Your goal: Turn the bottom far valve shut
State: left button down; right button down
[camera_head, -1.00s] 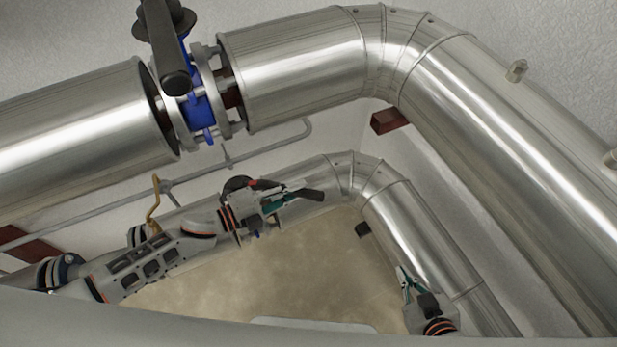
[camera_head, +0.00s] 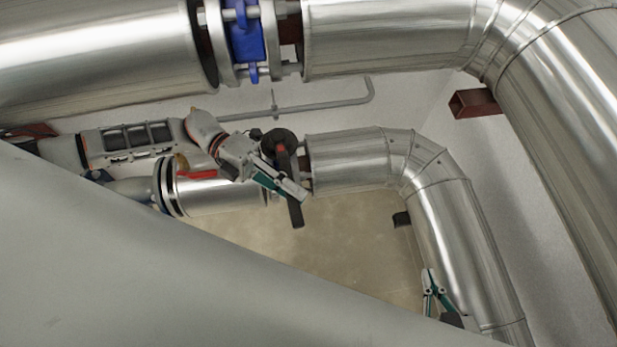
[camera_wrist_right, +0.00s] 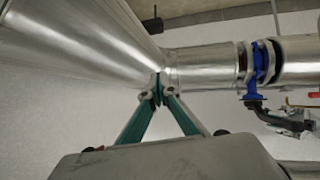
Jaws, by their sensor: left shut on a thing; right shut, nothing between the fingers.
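The bottom far valve sits in the lower pipe in the head view. Its black handle (camera_head: 296,215) slants down from a round dark hub (camera_head: 279,141). My left gripper (camera_head: 296,190) is shut on this handle, with its fingers across the lower half. In the right wrist view the valve has a blue body (camera_wrist_right: 258,75), and the black handle (camera_wrist_right: 265,117) bends towards my left gripper (camera_wrist_right: 300,122). My right gripper (camera_head: 429,278) is shut and empty beside the lower pipe's right run. Its fingertips also meet in the right wrist view (camera_wrist_right: 160,86).
A larger upper pipe (camera_head: 390,40) with another blue valve (camera_head: 246,38) runs above my left arm. The lower pipe (camera_head: 350,160) bends towards the front right. A red-brown bracket (camera_head: 475,104) is on the wall. The floor (camera_head: 345,240) between is clear.

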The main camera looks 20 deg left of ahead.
pick_arm(q)
jog(key=shift+s+a+f+m+g+b, duration=0.2)
jog(key=shift+s+a+m+g+b, duration=0.2)
jog(key=shift+s+a+g, duration=0.25)
pick_arm(e)
jog(key=shift+w+r, duration=0.1)
pick_arm(q)
jog(key=shift+w, duration=0.15)
pick_arm(e)
jog(key=shift+r, duration=0.1)
pick_arm(q)
jog(key=c, duration=1.9)
grip_release()
jog(key=shift+r, duration=0.1)
pick_arm(e)
jog(key=shift+a, duration=0.15)
jog(key=shift+f, duration=0.2)
pick_arm(q)
jog(key=shift+w, duration=0.1)
